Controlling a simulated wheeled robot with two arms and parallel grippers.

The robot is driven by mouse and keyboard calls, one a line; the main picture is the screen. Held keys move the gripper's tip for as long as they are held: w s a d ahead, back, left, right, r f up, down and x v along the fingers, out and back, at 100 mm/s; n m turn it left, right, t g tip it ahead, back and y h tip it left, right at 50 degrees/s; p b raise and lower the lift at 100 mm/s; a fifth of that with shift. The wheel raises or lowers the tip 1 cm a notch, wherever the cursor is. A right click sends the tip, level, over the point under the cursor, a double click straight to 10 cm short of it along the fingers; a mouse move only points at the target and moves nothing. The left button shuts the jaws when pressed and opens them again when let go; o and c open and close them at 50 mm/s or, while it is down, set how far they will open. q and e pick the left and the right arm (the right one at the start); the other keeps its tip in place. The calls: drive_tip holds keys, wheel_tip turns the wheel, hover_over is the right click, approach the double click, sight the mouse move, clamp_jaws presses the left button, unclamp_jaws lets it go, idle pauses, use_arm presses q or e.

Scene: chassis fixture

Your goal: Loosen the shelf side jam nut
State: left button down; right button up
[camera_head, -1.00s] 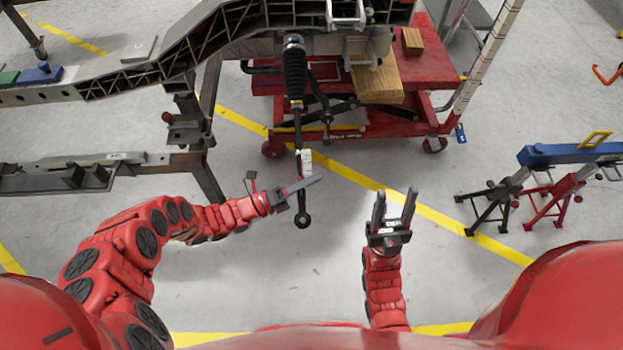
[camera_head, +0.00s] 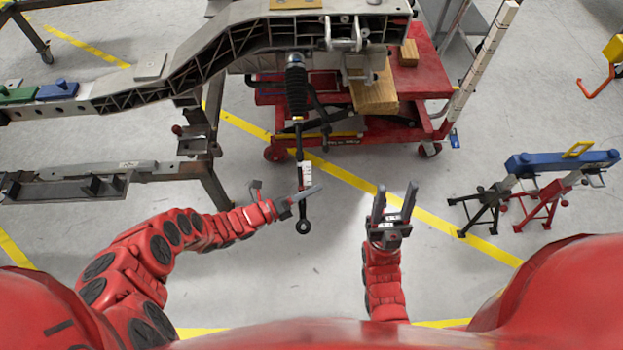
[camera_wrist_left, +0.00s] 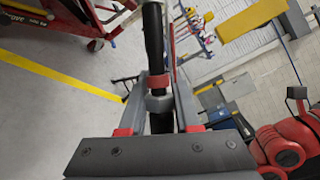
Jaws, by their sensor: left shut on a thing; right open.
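A dark tie rod (camera_head: 299,150) hangs below the chassis from a ribbed black boot (camera_head: 296,90). It has a white band (camera_head: 307,173) and a ring-shaped end (camera_head: 303,227). My left gripper (camera_head: 308,196) is shut on the rod between the white band and the ring end. In the left wrist view the dark rod (camera_wrist_left: 154,45) runs between the fingers, with a grey collar (camera_wrist_left: 158,104) low between them. I cannot tell which collar is the shelf side jam nut. My right gripper (camera_head: 395,203) is open and empty, right of the rod.
The grey chassis frame (camera_head: 150,85) spans the upper left on a dark stand (camera_head: 205,150). A red lift cart (camera_head: 430,80) with wooden blocks (camera_head: 376,92) stands behind the rod. A blue beam on stands (camera_head: 545,160) is at the right. The floor between my grippers is clear.

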use_arm(q)
drive_tip(key=y+p, duration=0.4)
drive_tip(key=a+f+t+y+p, duration=0.1)
drive_tip(key=y+p, duration=0.3)
drive_tip(key=p, duration=0.1)
drive_tip(key=a+f+t+y+p, duration=0.1)
drive_tip(key=y+p, duration=0.3)
drive_tip(key=shift+w+y, duration=0.3)
drive_tip(key=shift+a+y, duration=0.15)
drive_tip(key=shift+y, duration=0.35)
idle(0.4)
drive_tip(key=c, duration=0.6)
unclamp_jaws()
drive_tip(key=shift+w, duration=0.1)
drive_tip(key=shift+r, duration=0.1)
